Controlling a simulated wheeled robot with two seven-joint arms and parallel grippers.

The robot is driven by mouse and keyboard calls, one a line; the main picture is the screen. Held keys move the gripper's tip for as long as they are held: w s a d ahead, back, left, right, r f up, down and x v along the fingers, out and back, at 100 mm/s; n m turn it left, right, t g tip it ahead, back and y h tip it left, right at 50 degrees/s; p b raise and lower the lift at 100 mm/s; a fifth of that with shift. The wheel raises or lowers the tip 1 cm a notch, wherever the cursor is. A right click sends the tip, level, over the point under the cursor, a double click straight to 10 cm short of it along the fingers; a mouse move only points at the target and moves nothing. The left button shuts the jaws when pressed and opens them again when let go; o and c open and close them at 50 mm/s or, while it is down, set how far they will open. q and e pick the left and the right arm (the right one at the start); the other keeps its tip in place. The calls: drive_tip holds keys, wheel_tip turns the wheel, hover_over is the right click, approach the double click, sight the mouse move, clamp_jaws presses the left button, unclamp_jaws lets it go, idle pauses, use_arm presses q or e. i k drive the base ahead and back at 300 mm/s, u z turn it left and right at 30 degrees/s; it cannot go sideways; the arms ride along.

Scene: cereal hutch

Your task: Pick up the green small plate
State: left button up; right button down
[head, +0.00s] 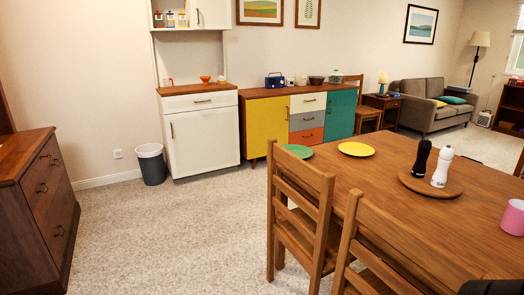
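The green small plate (299,151) lies flat at the far left end of the wooden dining table (390,184). A chair back stands just in front of it, close to its near edge in the picture. A yellow plate (356,149) lies to its right on the same table, apart from it. Neither of my grippers can be made out in the head view.
Two wooden chairs (301,204) stand at the table's near left side. A round board (412,187) holds a black mill (422,158) and a white mill (442,167). A pink cup (512,217) stands at right. Carpet left of the chairs is clear.

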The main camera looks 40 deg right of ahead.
sight(302, 152)
drive_tip(key=z, duration=0.05)
drive_tip(key=i, duration=2.65)
drive_tip(key=z, duration=0.6)
drive_tip(key=i, duration=1.85)
drive_tip(key=z, duration=1.2)
